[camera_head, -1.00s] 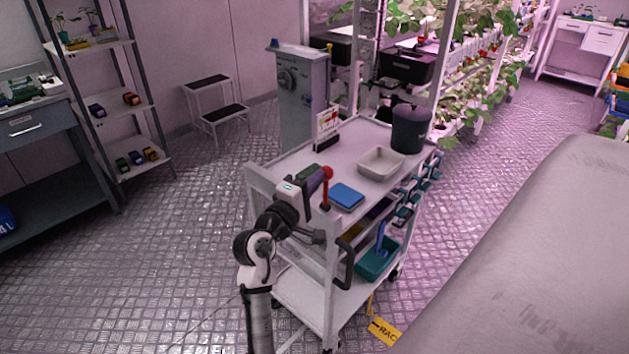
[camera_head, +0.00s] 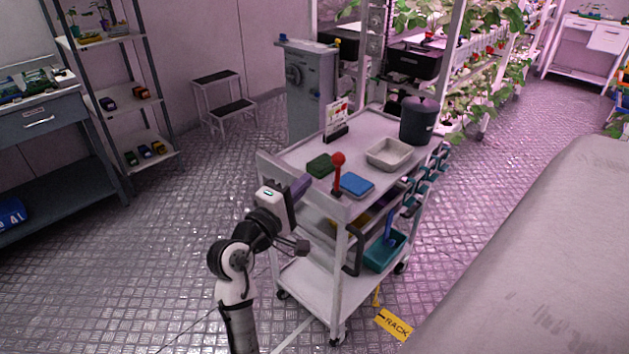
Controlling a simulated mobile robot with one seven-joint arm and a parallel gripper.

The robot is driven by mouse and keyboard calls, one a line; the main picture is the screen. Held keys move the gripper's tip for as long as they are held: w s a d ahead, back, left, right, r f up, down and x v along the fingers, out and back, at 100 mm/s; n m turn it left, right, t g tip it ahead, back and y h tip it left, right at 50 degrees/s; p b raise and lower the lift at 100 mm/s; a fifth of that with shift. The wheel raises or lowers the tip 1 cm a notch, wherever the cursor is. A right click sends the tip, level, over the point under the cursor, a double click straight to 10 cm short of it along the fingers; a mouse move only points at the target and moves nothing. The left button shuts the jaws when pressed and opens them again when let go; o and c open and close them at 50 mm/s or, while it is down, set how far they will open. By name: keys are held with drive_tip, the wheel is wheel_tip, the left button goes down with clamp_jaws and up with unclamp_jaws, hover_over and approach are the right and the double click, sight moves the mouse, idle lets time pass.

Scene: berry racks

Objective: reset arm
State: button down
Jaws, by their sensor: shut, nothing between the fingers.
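My arm rises from the bottom of the view, bent at its white elbow joint. My gripper (camera_head: 301,188) is at the near left edge of the cart (camera_head: 300,155), its dark fingers shut and empty. It appears just outside or over the cart's rim; the exact gap cannot be told.
On the cart top stand a green block (camera_head: 320,166), a red-knobbed lever (camera_head: 338,172), a blue box (camera_head: 357,185), a pale tray (camera_head: 388,154), a sign (camera_head: 337,120) and a dark bin (camera_head: 419,121). Floor left of the cart is clear; a step stool (camera_head: 224,105) stands behind.

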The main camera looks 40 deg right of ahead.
drive_tip(key=shift+s+a+r+b, duration=0.15)
drive_tip(key=shift+s+a, duration=0.1)
drive_tip(key=shift+a, duration=0.65)
drive_tip(key=shift+s+a+r+b, duration=0.1)
drive_tip(key=shift+s+a+b, duration=0.1)
drive_tip(key=shift+a, duration=0.7)
